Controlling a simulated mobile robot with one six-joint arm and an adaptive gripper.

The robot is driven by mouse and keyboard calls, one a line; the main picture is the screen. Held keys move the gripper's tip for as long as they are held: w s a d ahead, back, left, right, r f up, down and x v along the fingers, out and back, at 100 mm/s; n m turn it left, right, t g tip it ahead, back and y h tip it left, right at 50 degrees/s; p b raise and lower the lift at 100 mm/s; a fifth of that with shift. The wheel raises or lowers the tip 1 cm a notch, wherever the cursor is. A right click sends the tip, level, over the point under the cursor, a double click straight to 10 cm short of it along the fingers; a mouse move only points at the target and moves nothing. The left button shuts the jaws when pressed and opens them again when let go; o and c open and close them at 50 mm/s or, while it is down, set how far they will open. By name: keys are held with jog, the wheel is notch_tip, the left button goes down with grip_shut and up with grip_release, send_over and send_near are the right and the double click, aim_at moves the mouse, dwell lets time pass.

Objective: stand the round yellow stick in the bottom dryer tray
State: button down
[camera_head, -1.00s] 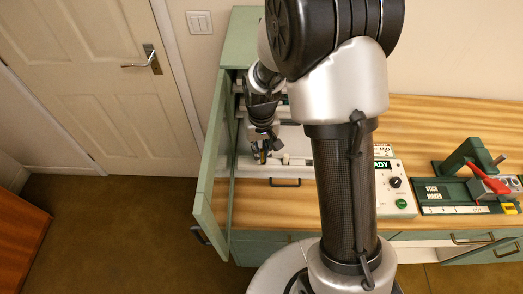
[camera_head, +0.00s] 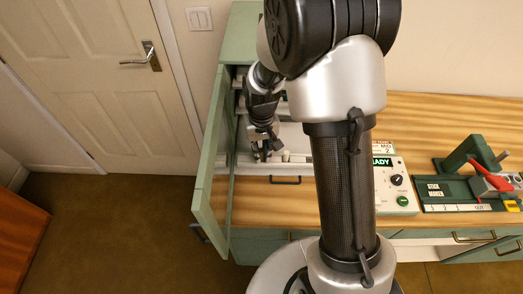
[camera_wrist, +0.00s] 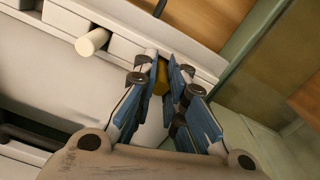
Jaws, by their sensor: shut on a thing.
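The yellow stick (camera_wrist: 161,78) shows in the wrist view between the fingertips of my gripper (camera_wrist: 166,70). My gripper is shut on it, and the fingers hide most of it, so its round shape is hard to confirm. In the head view my gripper (camera_head: 262,155) is low over the front part of the pulled-out pale bottom dryer tray (camera_head: 246,168). I cannot tell whether the stick touches the tray floor. A cream stick (camera_wrist: 92,41) stands in the tray to the left of my fingers in the wrist view; in the head view it is just right of my gripper (camera_head: 286,157).
The green dryer cabinet's open door (camera_head: 211,170) is close on the left of my gripper. Upper trays are behind my wrist. A control box (camera_head: 396,187) and a stick maker (camera_head: 465,190) stand on the wooden counter (camera_head: 420,120) to the right.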

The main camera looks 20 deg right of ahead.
jog(key=shift+f, duration=0.1)
jog(key=c, duration=1.6)
grip_release()
jog(key=shift+o, duration=0.2)
jog(key=shift+r+p, duration=3.1)
jog(key=shift+r, duration=0.95)
